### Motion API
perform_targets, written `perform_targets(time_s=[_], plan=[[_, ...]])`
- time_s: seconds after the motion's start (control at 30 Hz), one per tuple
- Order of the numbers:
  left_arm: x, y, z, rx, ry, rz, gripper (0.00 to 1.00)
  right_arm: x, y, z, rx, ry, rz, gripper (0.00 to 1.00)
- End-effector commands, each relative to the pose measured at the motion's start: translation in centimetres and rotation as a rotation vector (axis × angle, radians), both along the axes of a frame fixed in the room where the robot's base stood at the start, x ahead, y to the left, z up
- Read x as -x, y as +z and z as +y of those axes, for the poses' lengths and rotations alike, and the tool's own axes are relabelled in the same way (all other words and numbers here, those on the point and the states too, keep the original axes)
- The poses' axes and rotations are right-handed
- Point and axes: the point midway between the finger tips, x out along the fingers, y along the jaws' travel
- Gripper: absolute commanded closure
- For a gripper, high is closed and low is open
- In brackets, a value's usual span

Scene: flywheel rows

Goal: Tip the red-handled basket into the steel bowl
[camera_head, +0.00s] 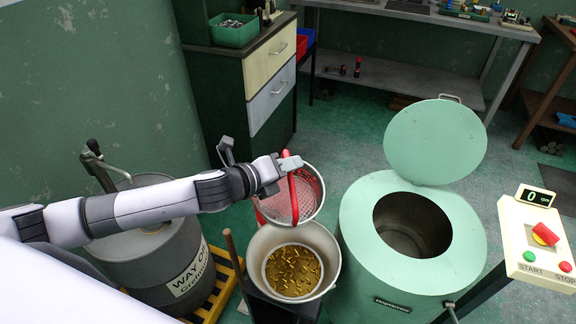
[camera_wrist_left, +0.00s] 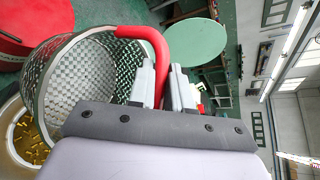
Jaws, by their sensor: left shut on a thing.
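My left gripper (camera_head: 284,166) is shut on the red handle (camera_head: 293,197) of the mesh basket (camera_head: 313,190). The basket hangs tilted above the back of the steel bowl (camera_head: 322,243), its round mouth turned toward the head camera. In the left wrist view, the gripper (camera_wrist_left: 165,88) grips the handle, and the basket's visible mesh inside (camera_wrist_left: 95,75) looks bare. Small brass pieces (camera_head: 293,270) lie in the bottom of the bowl; they also show in the left wrist view (camera_wrist_left: 28,140). My right gripper is not in view.
A green machine (camera_head: 375,240) with a raised round lid (camera_head: 435,142) stands right of the bowl. A control panel (camera_head: 538,240) reading 0 is at far right. A grey drum (camera_head: 150,262) stands left. A cabinet (camera_head: 230,80) and a bench (camera_head: 400,12) are behind.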

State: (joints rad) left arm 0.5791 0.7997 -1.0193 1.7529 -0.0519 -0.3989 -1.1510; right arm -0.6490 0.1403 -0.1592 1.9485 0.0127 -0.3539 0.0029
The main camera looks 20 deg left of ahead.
Motion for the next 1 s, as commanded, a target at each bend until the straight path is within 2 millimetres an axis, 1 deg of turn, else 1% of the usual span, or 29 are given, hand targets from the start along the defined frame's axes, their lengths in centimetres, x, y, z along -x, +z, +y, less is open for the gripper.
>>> perform_targets(time_s=[0.17,0.5,0.87,1.0], plan=[[-0.8,-0.2,0.4,0.03,0.001,0.055,1.0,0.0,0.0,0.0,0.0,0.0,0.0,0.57],[-2.0,-1.7,1.0,0.116,-0.001,0.213,1.0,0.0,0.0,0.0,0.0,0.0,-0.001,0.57],[-2.0,-1.9,1.0,0.125,-0.001,0.23,1.0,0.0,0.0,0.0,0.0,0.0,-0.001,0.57],[-2.3,-2.3,1.1,0.143,-0.003,0.266,1.0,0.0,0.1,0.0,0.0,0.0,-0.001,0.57]])
